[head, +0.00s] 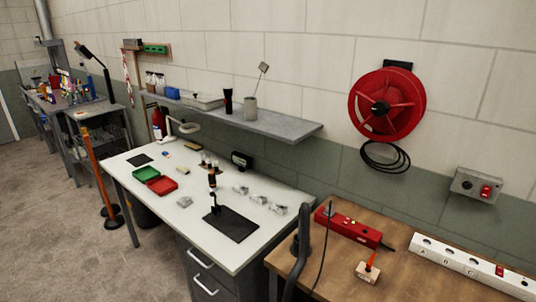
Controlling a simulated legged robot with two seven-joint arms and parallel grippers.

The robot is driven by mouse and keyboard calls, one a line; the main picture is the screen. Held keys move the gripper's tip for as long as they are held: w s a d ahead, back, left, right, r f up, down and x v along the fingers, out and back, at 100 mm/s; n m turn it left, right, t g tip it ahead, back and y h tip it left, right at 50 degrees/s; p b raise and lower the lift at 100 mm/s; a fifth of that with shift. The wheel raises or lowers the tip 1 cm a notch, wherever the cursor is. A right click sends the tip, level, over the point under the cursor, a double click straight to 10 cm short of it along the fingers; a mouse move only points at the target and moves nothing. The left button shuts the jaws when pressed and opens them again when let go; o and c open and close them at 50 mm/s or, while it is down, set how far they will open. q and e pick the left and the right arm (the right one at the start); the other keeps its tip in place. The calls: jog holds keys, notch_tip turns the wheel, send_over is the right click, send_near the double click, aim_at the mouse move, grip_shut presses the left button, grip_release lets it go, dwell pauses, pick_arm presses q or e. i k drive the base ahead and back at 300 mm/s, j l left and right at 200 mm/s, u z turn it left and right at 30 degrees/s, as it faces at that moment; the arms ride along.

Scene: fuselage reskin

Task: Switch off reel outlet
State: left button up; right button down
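A grey wall box (476,187) is mounted on the wall at the right, below and right of the red reel (387,105). It carries a round dark socket or knob on its left and a red switch (486,191) on its right. Which way the switch is set is too small to tell. The reel hangs on the wall with a loop of black cable (385,157) beneath it. Neither of my grippers shows in the head view.
A wooden bench (400,270) at the lower right bears a white power strip (470,266) with a red switch, a red device (347,228) and a small orange-levered block (368,270). A white-topped table (150,205) stands left of it. Open floor (50,230) lies at the left.

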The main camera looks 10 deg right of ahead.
aim_at(346, 221)
jog(key=i+l, duration=0.25)
jog(key=i, duration=0.2)
jog(key=i+l, duration=0.25)
jog(key=i, duration=0.15)
